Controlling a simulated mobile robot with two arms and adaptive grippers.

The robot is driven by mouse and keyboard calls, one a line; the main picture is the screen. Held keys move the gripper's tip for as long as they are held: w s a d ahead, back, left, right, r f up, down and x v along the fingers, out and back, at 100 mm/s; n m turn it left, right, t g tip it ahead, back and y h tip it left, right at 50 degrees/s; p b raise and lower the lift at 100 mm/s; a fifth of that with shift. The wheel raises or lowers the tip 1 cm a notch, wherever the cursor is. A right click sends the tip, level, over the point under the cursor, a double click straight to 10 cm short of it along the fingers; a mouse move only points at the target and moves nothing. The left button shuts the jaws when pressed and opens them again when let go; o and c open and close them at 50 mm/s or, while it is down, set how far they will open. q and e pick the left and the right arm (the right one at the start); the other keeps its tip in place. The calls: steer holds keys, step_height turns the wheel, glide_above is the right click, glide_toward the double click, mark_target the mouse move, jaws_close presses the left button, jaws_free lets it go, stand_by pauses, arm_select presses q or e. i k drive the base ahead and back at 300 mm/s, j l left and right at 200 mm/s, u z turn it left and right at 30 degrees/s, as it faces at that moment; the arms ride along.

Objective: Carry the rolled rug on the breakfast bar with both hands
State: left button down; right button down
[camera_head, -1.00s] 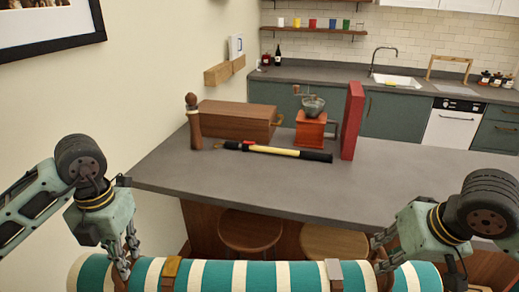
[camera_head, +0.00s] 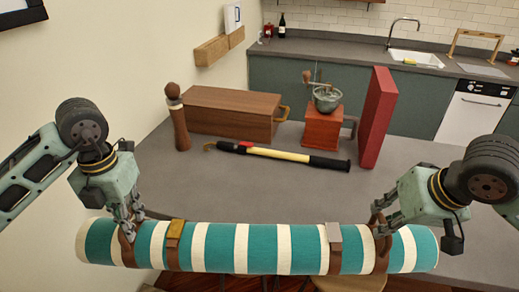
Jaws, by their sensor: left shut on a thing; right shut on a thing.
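The rolled rug (camera_head: 262,248) has teal and cream stripes and brown straps with buckles. It lies level across the lower part of the head view, in front of the near edge of the breakfast bar (camera_head: 225,190). My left gripper (camera_head: 128,230) is shut on the brown strap or handle near the rug's left end. My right gripper (camera_head: 383,228) is shut on the one near its right end. The fingertips are partly hidden against the rug. The rug hides part of the bar's near edge, and I cannot tell its height above the bar.
On the bar stand a pepper mill (camera_head: 178,118), a wooden box (camera_head: 233,112), a coffee grinder (camera_head: 323,115) and a red upright book or box (camera_head: 377,117). A black and yellow stick-like tool (camera_head: 282,155) lies before them. The nearer grey top is clear. A stool (camera_head: 350,284) shows below the rug.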

mark_target(258, 189)
steer(key=i, duration=0.9)
